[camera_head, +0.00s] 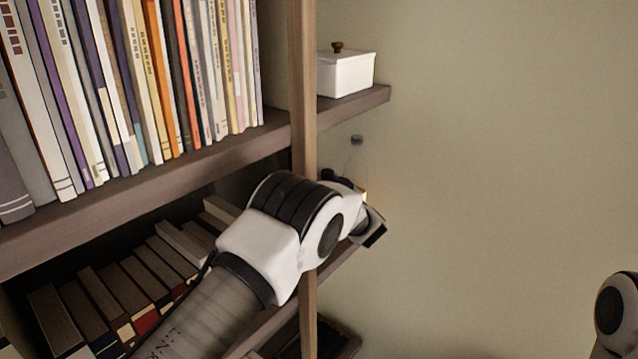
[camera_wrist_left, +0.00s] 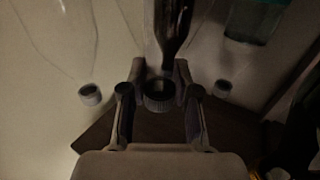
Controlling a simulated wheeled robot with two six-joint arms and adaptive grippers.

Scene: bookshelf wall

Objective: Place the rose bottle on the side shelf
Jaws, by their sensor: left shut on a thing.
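My left gripper (camera_wrist_left: 160,95) is shut on a dark bottle (camera_wrist_left: 177,25), between its two fingers near the capped end; the dim light hides the bottle's colour. In the head view my left arm reaches across the shelf post, its hand over the lower side shelf (camera_head: 338,262), and it hides most of what is there. A clear bottle with a grey cap (camera_head: 357,141) shows just above the hand. The left wrist view shows clear bottles with caps, one left (camera_wrist_left: 90,94) and one right (camera_wrist_left: 222,88) of the fingers. My right gripper is out of view.
The upper side shelf (camera_head: 350,105) carries a white lidded box (camera_head: 347,74). A wooden post (camera_head: 303,90) stands beside my left arm. Books fill the main shelves on the left. Bare wall (camera_head: 500,150) lies to the right. A teal object (camera_wrist_left: 255,20) shows in the wrist view.

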